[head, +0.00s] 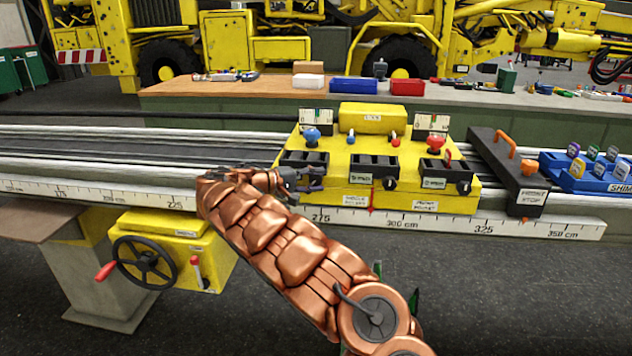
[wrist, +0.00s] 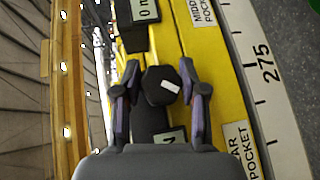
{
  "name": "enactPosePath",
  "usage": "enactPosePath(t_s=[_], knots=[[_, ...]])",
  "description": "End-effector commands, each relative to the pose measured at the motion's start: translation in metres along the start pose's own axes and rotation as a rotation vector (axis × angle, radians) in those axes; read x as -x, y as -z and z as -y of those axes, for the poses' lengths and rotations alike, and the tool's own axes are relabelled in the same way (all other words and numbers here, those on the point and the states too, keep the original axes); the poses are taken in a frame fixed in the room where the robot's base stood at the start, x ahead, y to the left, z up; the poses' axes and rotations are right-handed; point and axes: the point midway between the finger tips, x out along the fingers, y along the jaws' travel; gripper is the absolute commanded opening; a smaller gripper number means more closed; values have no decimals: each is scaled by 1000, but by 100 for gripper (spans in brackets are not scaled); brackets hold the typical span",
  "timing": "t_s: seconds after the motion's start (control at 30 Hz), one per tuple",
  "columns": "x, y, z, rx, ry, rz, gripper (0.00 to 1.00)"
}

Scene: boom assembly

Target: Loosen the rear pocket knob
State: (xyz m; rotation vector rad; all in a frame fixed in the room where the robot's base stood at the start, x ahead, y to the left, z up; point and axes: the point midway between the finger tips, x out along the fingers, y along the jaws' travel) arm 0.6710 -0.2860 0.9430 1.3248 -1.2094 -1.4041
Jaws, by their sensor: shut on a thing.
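The rear pocket knob (wrist: 161,86) is a dark, many-sided knob with a white mark, in the middle of the wrist view. My gripper (wrist: 160,92) is shut on it, with one purple-padded finger on each side. The "rear pocket" label (wrist: 240,148) is partly cut off by my gripper's body. In the head view my gripper (head: 303,180) is at the left end of the yellow carriage (head: 400,203), and it hides the knob there.
The middle pocket knob (head: 390,184) and front pocket knob (head: 464,188) sit to the right on the carriage. A black front stop (head: 520,190) with an orange handle stands beyond. A handwheel (head: 144,261) is at lower left. The scale rail (head: 540,222) runs along the front.

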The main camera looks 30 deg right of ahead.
Motion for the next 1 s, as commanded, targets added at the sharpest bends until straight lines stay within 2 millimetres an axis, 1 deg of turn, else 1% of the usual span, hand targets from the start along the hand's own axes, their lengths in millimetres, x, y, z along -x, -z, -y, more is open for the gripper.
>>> enactPosePath(t_s=[0.2,0.43,0.7,1.0], knots=[[1,1,3,102,-143,12,7],[1,1,2,173,-246,23,7],[2,1,0,212,-302,30,7],[1,1,0,218,-311,32,7]])
